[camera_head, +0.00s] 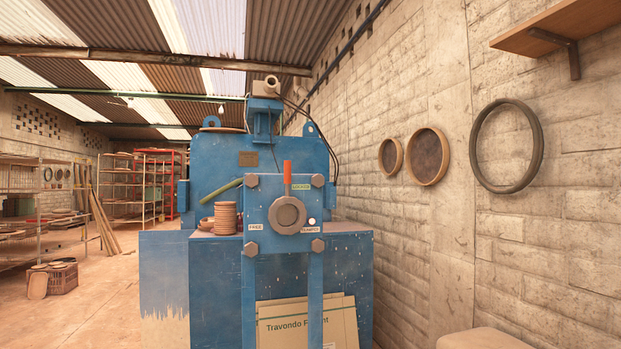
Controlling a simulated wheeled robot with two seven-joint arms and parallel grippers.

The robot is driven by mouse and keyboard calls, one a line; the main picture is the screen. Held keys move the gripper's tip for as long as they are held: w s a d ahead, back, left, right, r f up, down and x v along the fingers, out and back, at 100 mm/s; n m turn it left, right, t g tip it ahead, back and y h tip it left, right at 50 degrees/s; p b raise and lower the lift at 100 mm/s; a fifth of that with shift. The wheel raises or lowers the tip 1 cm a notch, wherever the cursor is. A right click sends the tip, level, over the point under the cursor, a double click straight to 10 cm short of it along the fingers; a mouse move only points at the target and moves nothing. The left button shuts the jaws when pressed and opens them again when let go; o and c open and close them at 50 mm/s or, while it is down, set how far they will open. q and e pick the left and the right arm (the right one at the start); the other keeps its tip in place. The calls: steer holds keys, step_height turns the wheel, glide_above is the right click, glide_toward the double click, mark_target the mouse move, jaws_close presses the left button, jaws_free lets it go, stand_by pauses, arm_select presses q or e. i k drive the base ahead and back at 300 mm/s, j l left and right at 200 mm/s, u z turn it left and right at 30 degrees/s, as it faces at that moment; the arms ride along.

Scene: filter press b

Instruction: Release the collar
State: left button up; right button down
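The collar (288,215) is a round grey ring on the front plate (262,205) of the blue filter press (210,158). An orange-red handle (287,172) stands upright above the collar, just left of a green label (301,187) that seems to read LOCKED. A white label (255,227) to the collar's lower left seems to read FREE. A small white round lamp or button (312,221) sits to its right, above another small label (310,231) that I cannot read surely. Neither of my grippers is in view.
Stacked tan rings (225,217) stand on the press bench left of the plate. Cardboard sheets (305,322) lean below. A brick wall (400,210) with hung rings closes the right side. A pale surface (484,340) shows at bottom right. Open floor (105,305) lies left.

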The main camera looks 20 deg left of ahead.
mark_target(273, 208)
steer(key=i+l+u, duration=0.15)
steer(key=i+u, duration=0.25)
steer(key=i, duration=0.2)
steer(key=i+l+u, duration=0.4)
steer(key=i, duration=0.15)
steer(key=i+l+u, duration=0.8)
steer(key=i+l, duration=0.15)
steer(key=l, duration=0.1)
